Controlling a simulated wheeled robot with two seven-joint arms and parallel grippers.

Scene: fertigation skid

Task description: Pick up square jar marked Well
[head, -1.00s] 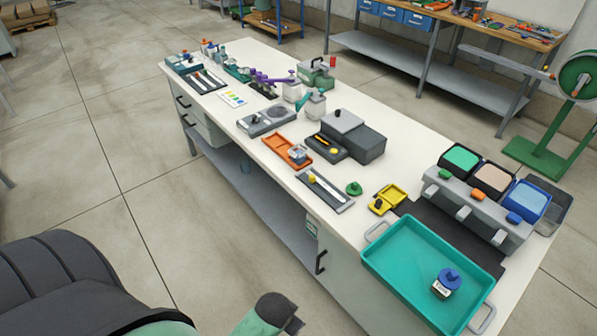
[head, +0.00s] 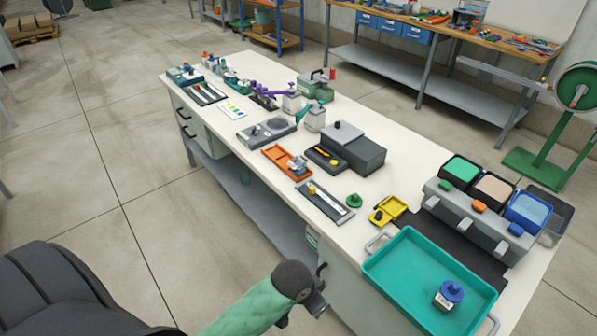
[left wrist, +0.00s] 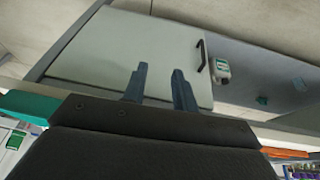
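No label reading Well is legible. A squarish jar with a blue lid (head: 448,295) stands upright in the teal tray (head: 385,268); its white label has dark lettering too small to read now. Two pale squarish jars, one (head: 291,102) behind the other (head: 315,118), stand farther back on the bench, with no readable marking. A small clear jar (head: 296,164) sits at the orange tray (head: 277,157). My left gripper (head: 318,308) is beside the bench's front, below its top and left of the teal tray. In the left wrist view its fingers (left wrist: 160,75) are apart and empty. My right gripper is not visible.
A grey rack (head: 470,215) with green, beige and blue bins stands behind the teal tray. A yellow scoop-like tray (head: 392,207) and a green knob (head: 354,201) lie left of it. A cabinet front (left wrist: 120,50) faces my left gripper. Open floor lies left of the bench.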

